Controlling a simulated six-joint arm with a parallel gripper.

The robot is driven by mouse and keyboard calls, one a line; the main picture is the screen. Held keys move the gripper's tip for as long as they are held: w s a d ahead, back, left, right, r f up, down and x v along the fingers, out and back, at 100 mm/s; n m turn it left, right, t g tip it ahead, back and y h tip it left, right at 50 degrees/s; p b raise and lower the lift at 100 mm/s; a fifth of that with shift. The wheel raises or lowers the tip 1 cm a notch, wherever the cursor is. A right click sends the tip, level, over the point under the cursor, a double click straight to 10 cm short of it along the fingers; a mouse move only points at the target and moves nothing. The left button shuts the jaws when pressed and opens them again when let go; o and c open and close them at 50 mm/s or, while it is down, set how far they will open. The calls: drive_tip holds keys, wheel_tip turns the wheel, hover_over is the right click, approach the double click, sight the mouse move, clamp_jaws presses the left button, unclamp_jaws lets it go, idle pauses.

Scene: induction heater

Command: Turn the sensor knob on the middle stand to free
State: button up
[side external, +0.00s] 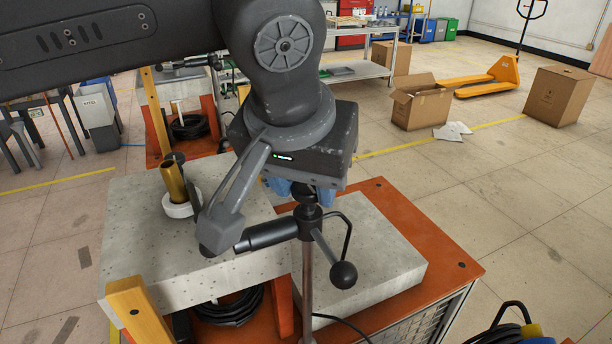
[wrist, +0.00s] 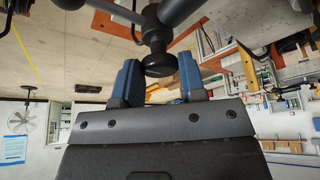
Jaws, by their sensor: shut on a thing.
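The stand is a thin upright metal pole (side external: 308,275) in the middle of the side view, with a dark clamp head on top. A black cylindrical sensor (side external: 266,235) points left from the head. A lever with a black ball end (side external: 344,275) hangs to the right. My gripper (side external: 306,192) is above the head, its blue fingers pointing down. In the wrist view my gripper (wrist: 160,78) has its blue fingers on either side of a round black knob (wrist: 158,66), shut on it. In the side view the fingers and housing hide most of the knob; its setting cannot be read.
A brass tube (side external: 172,182) stands in a white ring (side external: 182,208) on the pale perforated block (side external: 130,225), left of the stand. An orange table (side external: 450,265) lies beneath. Cardboard boxes (side external: 420,108) and a yellow pallet jack (side external: 490,78) are far off on open floor.

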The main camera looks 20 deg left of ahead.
drive_tip(key=shift+r, duration=0.15)
drive_tip(key=o, duration=0.9)
drive_tip(key=v, duration=1.3)
drive_tip(key=shift+s+r, duration=0.2)
drive_tip(key=shift+r, duration=0.05)
